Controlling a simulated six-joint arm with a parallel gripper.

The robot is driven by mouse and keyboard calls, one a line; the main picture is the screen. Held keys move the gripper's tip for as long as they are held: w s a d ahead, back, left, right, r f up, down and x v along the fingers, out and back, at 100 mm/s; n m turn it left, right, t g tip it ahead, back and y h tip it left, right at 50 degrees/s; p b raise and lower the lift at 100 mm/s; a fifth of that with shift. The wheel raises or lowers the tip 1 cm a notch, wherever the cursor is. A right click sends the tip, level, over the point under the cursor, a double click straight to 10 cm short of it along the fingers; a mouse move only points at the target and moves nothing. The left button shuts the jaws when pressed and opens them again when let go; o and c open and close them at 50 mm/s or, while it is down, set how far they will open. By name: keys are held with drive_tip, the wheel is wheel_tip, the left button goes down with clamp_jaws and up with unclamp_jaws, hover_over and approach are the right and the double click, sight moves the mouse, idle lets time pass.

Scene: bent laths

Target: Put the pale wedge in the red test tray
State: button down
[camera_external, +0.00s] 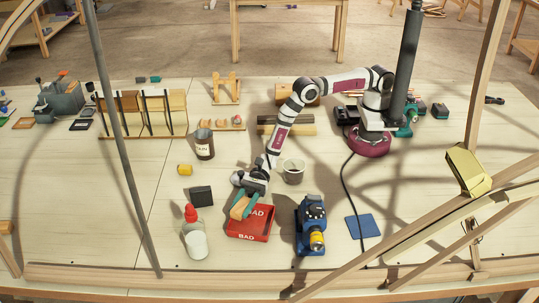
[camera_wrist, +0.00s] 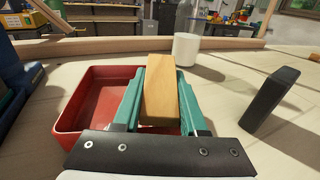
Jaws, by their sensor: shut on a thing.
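The pale wedge (camera_wrist: 159,92) is a light wooden block held between the two green fingers of my gripper (camera_wrist: 160,100). In the external view the wedge (camera_external: 240,208) shows between the fingers of my gripper (camera_external: 242,204), over the left rear part of the tray. The red test tray (camera_external: 252,236) is marked BAD and sits near the front of the table. In the wrist view the tray (camera_wrist: 72,128) lies behind and left of the fingers. The wedge's lower end is hidden, so I cannot tell whether it touches the tray.
A blue tool (camera_external: 311,222) stands close on the right. A grey cup (camera_external: 293,172) stands behind.

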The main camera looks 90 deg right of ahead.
drive_tip(key=shift+c, duration=2.2)
unclamp_jaws()
drive_tip(key=shift+f, duration=0.1)
drive_tip(key=v, duration=0.8)
drive_tip(key=r+v, duration=0.1)
drive_tip(key=v, duration=0.3)
drive_tip(key=shift+r, duration=0.15)
drive_tip(key=s+r+n+g, duration=0.3)
drive_tip(key=s+r+n, duration=0.1)
drive_tip(key=r, duration=0.3)
drive_tip(key=s+r+n+g, duration=0.3)
drive_tip(key=r+g, duration=0.1)
drive_tip(key=r, duration=0.3)
drive_tip(key=s+d+r+n+g+h, duration=0.2)
drive_tip(key=s+r+n, duration=0.1)
drive_tip(key=s, duration=0.2)
drive_tip(key=s+d+r+n+g+h, duration=0.1)
drive_tip(key=s+d+r+n+h, duration=0.15)
drive_tip(key=s, duration=0.35)
drive_tip(key=s+d+n+t+h, duration=0.1)
drive_tip(key=s+d+n+h, duration=0.1)
drive_tip(key=s+d+h, duration=0.3)
drive_tip(key=s+d+n+t+h, duration=0.2)
drive_tip(key=s+d+h, duration=0.2)
drive_tip(key=d, duration=0.9)
drive_tip(key=s, duration=0.3)
drive_tip(key=shift+s+d+f+h, duration=0.25)
drive_tip(key=shift+s+f+h, duration=0.1)
drive_tip(key=shift+f, duration=0.05)
